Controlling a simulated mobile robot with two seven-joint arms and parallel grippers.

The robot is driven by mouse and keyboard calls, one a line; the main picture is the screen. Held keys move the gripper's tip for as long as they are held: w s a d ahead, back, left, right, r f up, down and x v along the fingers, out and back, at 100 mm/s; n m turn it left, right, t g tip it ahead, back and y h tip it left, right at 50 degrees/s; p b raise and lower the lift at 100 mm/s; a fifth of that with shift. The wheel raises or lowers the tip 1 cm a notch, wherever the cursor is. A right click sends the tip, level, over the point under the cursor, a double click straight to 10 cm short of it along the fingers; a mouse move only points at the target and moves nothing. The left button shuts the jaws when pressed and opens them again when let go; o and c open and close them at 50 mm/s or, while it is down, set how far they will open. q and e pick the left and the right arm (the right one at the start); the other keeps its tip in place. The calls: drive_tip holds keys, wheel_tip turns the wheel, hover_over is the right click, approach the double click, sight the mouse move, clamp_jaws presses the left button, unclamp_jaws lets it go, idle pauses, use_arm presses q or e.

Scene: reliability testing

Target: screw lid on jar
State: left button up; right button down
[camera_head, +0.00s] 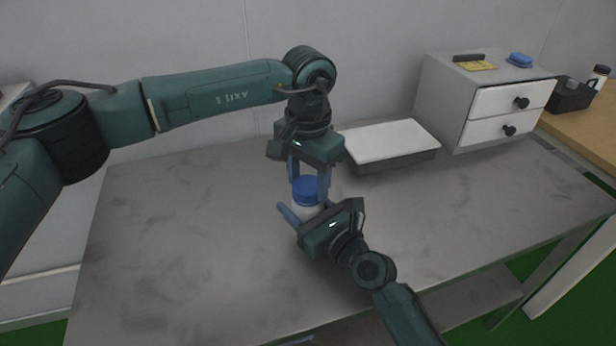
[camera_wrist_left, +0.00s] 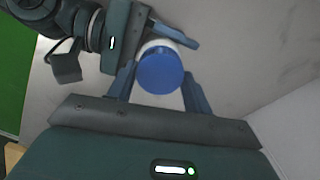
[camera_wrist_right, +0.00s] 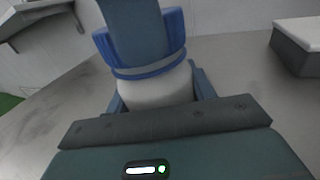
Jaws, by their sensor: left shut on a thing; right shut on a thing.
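A white jar (camera_wrist_right: 155,90) stands on the grey table, mostly hidden by my right gripper in the head view. My right gripper (camera_head: 305,213) is shut around its body from the front right. A blue lid (camera_head: 306,186) sits level at the top of the jar; it fills the middle of the left wrist view (camera_wrist_left: 160,70). My left gripper (camera_head: 308,190) points straight down from above, shut on the lid with one finger on each side. In the right wrist view, a left finger covers part of the lid (camera_wrist_right: 150,68). I cannot tell how tightly the lid sits.
A flat grey box with a white top (camera_head: 390,138) lies behind the jar to the right. A white drawer unit (camera_head: 440,105) stands at the back right, with a yellow pad (camera_head: 477,65) and a blue item (camera_head: 520,59) on top. The table's left side is clear.

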use_arm(q)
drive_tip(key=o, duration=0.9)
drive_tip(key=shift+o, duration=0.2)
drive_tip(key=shift+r, duration=2.3)
drive_tip(key=shift+c, duration=0.4)
